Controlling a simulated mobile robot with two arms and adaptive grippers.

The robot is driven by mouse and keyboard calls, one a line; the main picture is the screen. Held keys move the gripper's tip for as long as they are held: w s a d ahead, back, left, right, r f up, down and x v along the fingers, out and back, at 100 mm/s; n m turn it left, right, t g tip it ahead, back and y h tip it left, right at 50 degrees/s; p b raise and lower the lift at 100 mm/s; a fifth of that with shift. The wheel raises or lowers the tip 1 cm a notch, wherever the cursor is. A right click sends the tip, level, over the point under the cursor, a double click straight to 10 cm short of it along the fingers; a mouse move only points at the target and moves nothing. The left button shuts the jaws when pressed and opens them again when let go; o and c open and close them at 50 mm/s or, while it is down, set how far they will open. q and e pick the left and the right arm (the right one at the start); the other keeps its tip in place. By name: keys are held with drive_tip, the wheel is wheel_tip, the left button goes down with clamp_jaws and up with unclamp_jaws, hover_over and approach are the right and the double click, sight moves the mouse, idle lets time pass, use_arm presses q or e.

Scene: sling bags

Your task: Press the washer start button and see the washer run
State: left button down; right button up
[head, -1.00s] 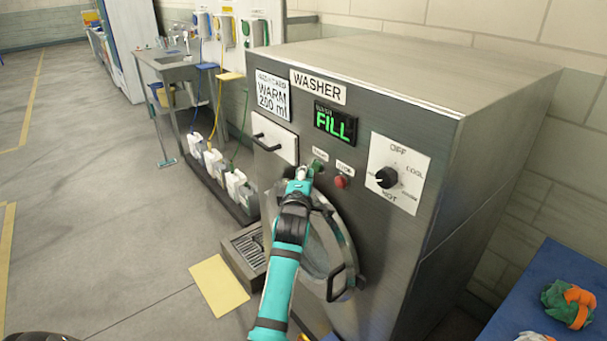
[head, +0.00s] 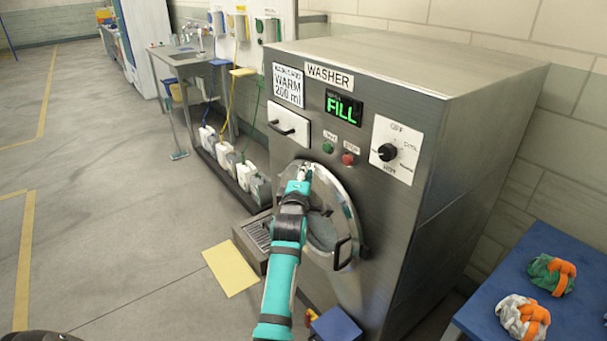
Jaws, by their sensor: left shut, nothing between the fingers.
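The steel washer (head: 440,90) stands in front of me with its round door (head: 335,235) closed. Its display (head: 343,107) reads FILL in green letters. The green start button (head: 328,147) and the red stop button (head: 348,159) sit below the display, both uncovered. The dial (head: 387,152) is at the right of the panel, between the OFF and HOT labels. My left gripper (head: 306,170) is shut and empty, in front of the door's upper edge, just below and left of the green button. My right gripper is not in view.
A blue table (head: 500,290) at lower right holds two green, white and orange bundles (head: 552,275). Several jugs (head: 225,153) stand on a low rack left of the washer. A yellow mat (head: 230,268) lies on the open floor.

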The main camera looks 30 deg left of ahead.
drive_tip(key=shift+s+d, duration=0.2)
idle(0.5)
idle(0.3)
